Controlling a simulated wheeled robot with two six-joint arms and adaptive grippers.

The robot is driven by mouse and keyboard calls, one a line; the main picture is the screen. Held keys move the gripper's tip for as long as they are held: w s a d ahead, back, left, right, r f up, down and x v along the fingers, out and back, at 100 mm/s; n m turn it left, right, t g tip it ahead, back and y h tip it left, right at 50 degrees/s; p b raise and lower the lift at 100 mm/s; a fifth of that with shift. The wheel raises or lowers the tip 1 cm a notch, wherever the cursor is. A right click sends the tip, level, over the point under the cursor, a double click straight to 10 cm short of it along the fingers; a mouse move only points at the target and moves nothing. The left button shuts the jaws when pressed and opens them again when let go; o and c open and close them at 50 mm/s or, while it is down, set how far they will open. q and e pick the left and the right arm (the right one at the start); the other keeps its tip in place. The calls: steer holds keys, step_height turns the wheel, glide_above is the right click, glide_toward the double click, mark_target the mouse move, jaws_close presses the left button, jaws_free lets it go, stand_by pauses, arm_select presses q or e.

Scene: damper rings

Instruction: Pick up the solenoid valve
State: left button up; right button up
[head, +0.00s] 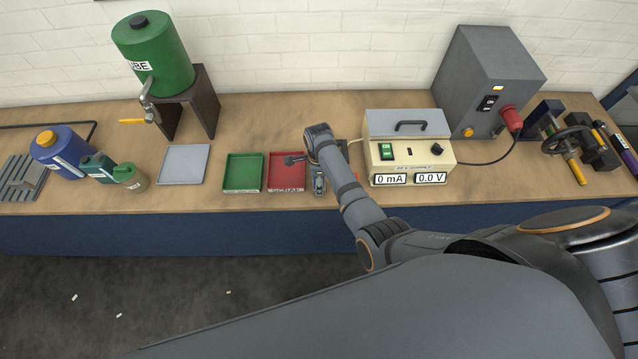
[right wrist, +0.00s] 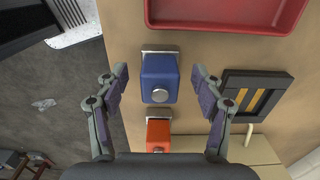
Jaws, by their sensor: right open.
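In the right wrist view a blue block (right wrist: 159,78) with a metal plate behind it and a round metal knob sits on the bench. It looks like a solenoid valve. A similar orange-red block (right wrist: 158,134) with a metal knob sits just below it. My right gripper (right wrist: 160,88) is open, with one finger on each side of the blue block and gaps between. In the head view my right gripper (head: 318,183) is over the bench beside the red tray, and my arm hides most of that spot. My left gripper is not in view.
A red tray (head: 287,191) and green tray (head: 242,189) lie left of my gripper. The cream power supply (head: 411,157) stands close on the right. A black frame with yellow bars (right wrist: 230,95) is right of the blue block. The bench's front edge is near.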

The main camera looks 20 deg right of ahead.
steer(key=shift+f, duration=0.85)
steer(key=shift+r, duration=0.1)
steer(key=shift+c, duration=1.2)
jaws_close()
steer(key=shift+r, duration=0.1)
